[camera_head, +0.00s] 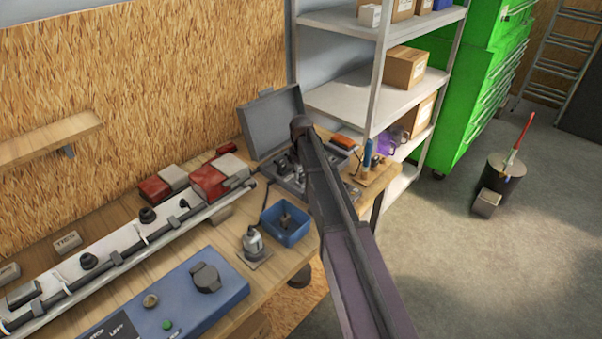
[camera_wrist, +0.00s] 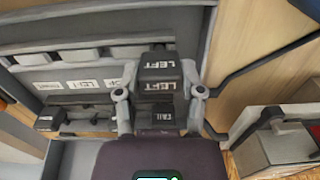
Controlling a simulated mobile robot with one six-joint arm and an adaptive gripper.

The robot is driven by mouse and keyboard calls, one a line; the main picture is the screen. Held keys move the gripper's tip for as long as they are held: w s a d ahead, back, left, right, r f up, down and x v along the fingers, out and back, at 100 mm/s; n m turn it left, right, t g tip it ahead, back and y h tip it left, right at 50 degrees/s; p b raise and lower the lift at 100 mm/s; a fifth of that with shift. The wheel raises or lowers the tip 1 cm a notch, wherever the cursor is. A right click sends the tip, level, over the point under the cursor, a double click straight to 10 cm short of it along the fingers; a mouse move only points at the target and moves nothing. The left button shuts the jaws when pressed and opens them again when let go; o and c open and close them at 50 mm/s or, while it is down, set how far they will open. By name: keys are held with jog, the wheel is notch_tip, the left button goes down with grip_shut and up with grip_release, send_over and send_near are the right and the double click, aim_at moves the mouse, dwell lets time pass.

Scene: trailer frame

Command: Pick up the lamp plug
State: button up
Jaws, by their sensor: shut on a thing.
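My gripper (camera_wrist: 160,93) shows in the wrist view with one finger on each side of a dark grey plug (camera_wrist: 159,68). It is shut on this plug, which carries the white word LEFT twice. A smaller dark block marked TAIL (camera_wrist: 166,114) shows just below it, between the fingers. In the wrist view the plug is over the grey case with labelled slots. I cannot tell whether the plug is clear of the case. In the head view my arm covers part of the open grey case (camera_head: 271,121), and the held plug cannot be made out.
A blue bin (camera_head: 288,238) and a small grey-topped device (camera_head: 253,242) stand near the case. A long light bar (camera_head: 120,262) with a black cable runs along the bench. A blue panel (camera_head: 180,300) lies at the front. Metal shelves (camera_head: 345,97) stand behind; floor at right is mostly free.

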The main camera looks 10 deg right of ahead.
aim_at(301, 170)
jog(key=shift+r+p, duration=4.2)
jog(key=shift+r, duration=0.25)
jog(key=w+d+f+b, duration=0.1)
jog(key=w+d, duration=0.1)
jog(key=w, duration=0.5)
jog(key=w+d+f+b, duration=0.1)
jog(key=w+d, duration=0.1)
jog(key=w, duration=0.6)
jog(key=shift+w, duration=0.2)
jog(key=shift+f, duration=0.15)
jog(key=shift+f+b, duration=1.75)
jog(key=shift+b, duration=0.1)
jog(key=shift+f+b, duration=1.15)
jog(key=shift+b, duration=0.05)
jog(key=shift+f+b, duration=0.35)
